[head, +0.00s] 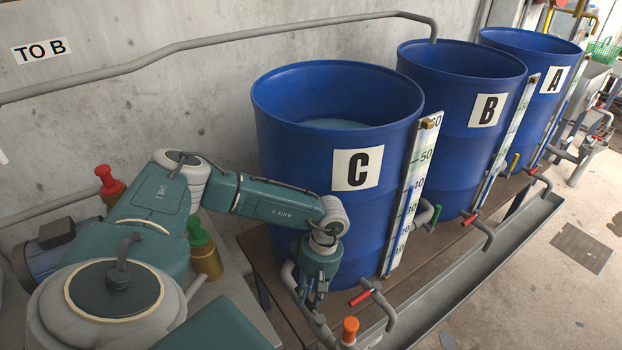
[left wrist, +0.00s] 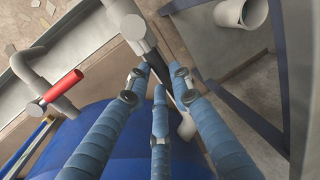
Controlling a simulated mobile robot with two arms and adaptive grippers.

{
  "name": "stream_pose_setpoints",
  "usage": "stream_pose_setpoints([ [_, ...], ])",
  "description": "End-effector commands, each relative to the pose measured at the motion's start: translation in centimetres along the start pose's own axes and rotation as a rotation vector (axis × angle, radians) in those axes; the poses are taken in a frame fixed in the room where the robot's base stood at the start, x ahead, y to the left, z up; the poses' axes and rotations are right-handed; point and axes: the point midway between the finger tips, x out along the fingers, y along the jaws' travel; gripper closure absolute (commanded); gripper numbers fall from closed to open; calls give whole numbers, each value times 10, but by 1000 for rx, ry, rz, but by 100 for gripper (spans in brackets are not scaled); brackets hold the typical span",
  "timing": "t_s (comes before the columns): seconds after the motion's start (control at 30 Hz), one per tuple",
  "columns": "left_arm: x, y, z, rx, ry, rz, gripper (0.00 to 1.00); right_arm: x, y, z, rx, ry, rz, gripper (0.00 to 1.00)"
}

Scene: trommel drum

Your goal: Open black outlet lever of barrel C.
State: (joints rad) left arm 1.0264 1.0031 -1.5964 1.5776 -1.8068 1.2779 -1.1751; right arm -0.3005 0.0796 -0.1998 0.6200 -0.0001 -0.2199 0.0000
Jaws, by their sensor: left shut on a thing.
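Barrel C (head: 285,150) is a tall blue drum with a white C label, standing upright on a brown wooden platform, with liquid inside. My left gripper (head: 314,298) is low in front of barrel C, beside its grey outlet pipe. In the left wrist view my blue-wrapped fingers (left wrist: 158,85) close around a dark bar, the black outlet lever (left wrist: 155,62), by a grey pipe fitting (left wrist: 132,27). The lever is mostly hidden by the fingers, and in the head view the gripper covers it. My right gripper is not in view.
A red lever (head: 360,298) sits on a pipe just right of my gripper. An orange knob (head: 350,325) is below it. Barrels B (head: 455,110) and A (head: 530,60) stand farther right. A grey trough (head: 470,275) runs along the front. The concrete wall is behind.

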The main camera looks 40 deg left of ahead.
Motion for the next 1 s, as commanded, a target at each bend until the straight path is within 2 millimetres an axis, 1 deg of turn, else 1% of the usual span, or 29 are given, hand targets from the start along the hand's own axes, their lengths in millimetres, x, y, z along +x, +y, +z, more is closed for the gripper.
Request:
stream_pose_setpoints([
  [0.07,-3,3,-2,5,6,8,100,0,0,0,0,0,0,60],
  [0.1,-3,3,-2,5,6,8,72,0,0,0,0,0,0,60],
  [0.17,-2,3,-2,4,6,8,61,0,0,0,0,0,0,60],
  [0.2,-2,3,-2,4,5,7,59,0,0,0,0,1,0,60],
  [0.47,-2,2,-1,3,2,4,59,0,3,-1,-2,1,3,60],
  [0.57,-7,2,0,2,2,5,59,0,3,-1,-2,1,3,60],
  [0.67,-21,3,0,2,1,7,59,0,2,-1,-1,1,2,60],
  [1.0,-92,3,-1,3,3,8,59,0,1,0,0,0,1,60],
])
